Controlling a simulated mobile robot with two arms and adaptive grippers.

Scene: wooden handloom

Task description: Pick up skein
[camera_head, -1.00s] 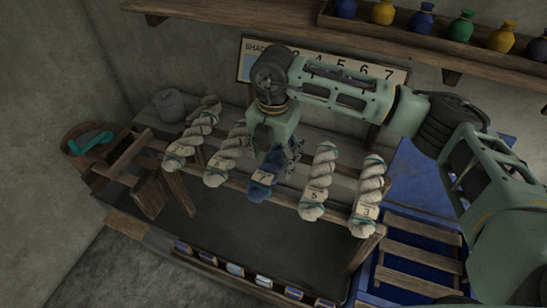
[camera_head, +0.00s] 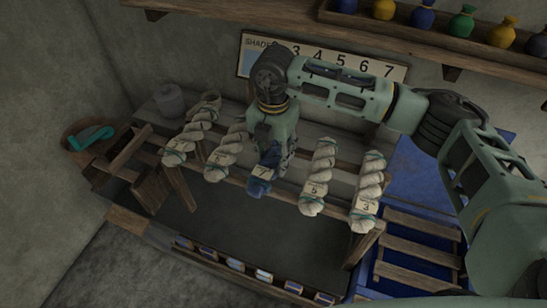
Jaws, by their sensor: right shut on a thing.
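A blue skein (camera_head: 262,176) with a pale number tag hangs over the wooden rail in the middle of the row. My right gripper (camera_head: 270,150) points down at the skein's upper part and is shut on it. My gripper and wrist hide the skein's top, and the fingertips are hard to make out. Cream skeins hang on both sides: two on the left, at the far left (camera_head: 190,140) and nearer (camera_head: 226,155), and two on the right, tagged 5 (camera_head: 317,178) and 3 (camera_head: 368,192). My left gripper is not in view.
A shade board (camera_head: 345,62) with numbers stands behind my right arm. A shelf (camera_head: 400,27) with coloured jars runs above. A basket (camera_head: 80,145) with a teal object sits at far left. Small labelled items (camera_head: 263,274) line the front edge.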

